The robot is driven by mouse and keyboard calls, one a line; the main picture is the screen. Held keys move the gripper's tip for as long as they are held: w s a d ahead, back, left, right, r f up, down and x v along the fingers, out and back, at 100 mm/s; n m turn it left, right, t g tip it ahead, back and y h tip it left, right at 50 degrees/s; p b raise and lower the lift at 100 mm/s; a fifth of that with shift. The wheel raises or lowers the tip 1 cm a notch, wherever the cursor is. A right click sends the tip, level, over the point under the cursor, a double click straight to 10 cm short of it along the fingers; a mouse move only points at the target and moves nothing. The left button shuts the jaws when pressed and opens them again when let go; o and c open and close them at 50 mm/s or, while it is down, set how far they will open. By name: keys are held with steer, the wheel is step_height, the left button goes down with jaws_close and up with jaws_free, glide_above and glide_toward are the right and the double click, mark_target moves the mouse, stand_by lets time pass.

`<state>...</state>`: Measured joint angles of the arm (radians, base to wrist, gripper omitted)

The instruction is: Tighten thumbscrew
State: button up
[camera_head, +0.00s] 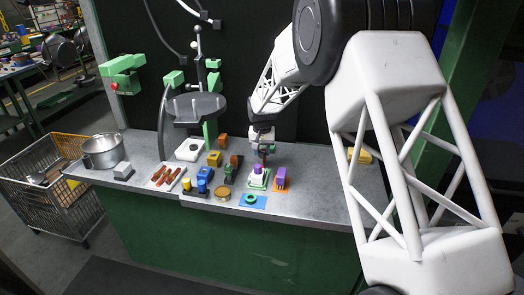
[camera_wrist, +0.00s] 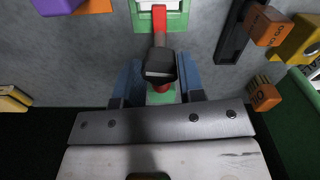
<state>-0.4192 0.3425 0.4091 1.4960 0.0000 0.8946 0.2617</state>
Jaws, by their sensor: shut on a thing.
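My gripper (camera_wrist: 160,88) points down at the bench, its two blue-grey fingers on either side of a dark grey blocky piece (camera_wrist: 160,68). It is shut on that piece. A red part shows just below the piece, and a red bar (camera_wrist: 159,20) runs from it to a green and white fixture (camera_wrist: 145,8). I cannot tell for certain which of these parts is the thumbscrew. In the head view my gripper (camera_head: 262,150) is just above the green and white fixture (camera_head: 257,182), which has a purple part. The fingertip contact is too small to tell there.
A purple piece (camera_head: 281,177) on an orange sheet stands close to the right. A green ring (camera_head: 250,199) lies on a blue sheet in front. Blue and orange blocks (camera_head: 205,175) crowd the left. A metal pot (camera_head: 102,151) stands at the far left.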

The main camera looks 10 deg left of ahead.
mark_target(262, 151)
stand_by(0.3)
steer(key=o, duration=0.9)
steer(key=shift+o, duration=0.2)
steer(key=shift+r, duration=0.15)
steer(key=shift+r, duration=3.8)
